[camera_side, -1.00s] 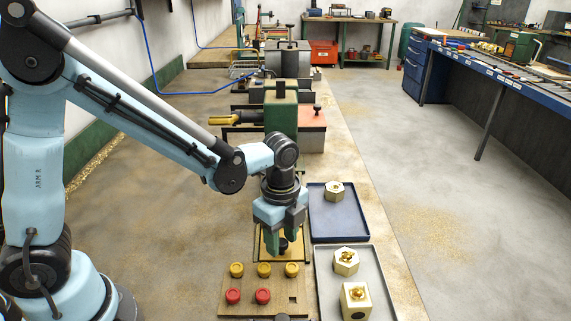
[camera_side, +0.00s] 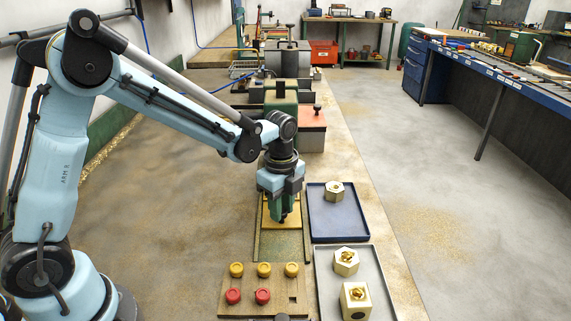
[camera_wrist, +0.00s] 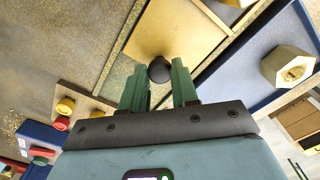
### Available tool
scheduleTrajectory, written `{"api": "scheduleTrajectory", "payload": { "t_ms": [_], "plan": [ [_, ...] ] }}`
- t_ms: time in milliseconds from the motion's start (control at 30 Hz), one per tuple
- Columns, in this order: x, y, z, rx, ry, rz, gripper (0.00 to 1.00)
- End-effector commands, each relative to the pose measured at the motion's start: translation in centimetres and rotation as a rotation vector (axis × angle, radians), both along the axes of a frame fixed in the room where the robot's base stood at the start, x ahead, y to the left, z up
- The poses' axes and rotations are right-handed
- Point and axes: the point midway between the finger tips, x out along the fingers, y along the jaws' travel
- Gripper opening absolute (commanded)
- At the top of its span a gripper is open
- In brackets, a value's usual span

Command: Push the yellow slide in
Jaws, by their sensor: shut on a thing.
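The yellow slide (camera_side: 293,214) is a flat plate lying in a dark-edged track (camera_side: 280,245) on the bench. It sits at the far part of the track in the side view, and the near part of the track is bare. In the wrist view the slide (camera_wrist: 185,28) shows as a tan-yellow plate with a dark round knob (camera_wrist: 159,70). My gripper (camera_side: 280,220) points down over the slide. Its green fingers (camera_wrist: 158,84) are shut on the knob, which shows between the fingertips.
A wooden board (camera_side: 250,306) with yellow and red round pieces lies at the near end. A green machine stands beyond the track.

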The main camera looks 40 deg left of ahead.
Motion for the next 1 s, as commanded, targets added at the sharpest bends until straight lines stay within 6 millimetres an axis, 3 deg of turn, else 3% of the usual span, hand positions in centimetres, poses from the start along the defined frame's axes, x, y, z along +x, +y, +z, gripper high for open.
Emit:
{"api": "scheduleTrajectory", "payload": {
  "t_ms": [333,367,533,833,1000],
  "plan": [
    [0.3,0.3,0.0,-0.003,0.000,-0.005,0.00],
    [0.3,0.3,0.0,-0.003,0.000,-0.005,0.31],
    [0.3,0.3,0.0,-0.002,0.000,-0.004,0.54],
    [0.3,0.3,0.1,-0.002,0.000,-0.003,0.54],
    [0.3,0.3,1.6,-0.002,0.000,-0.003,0.54]
  ]
}}
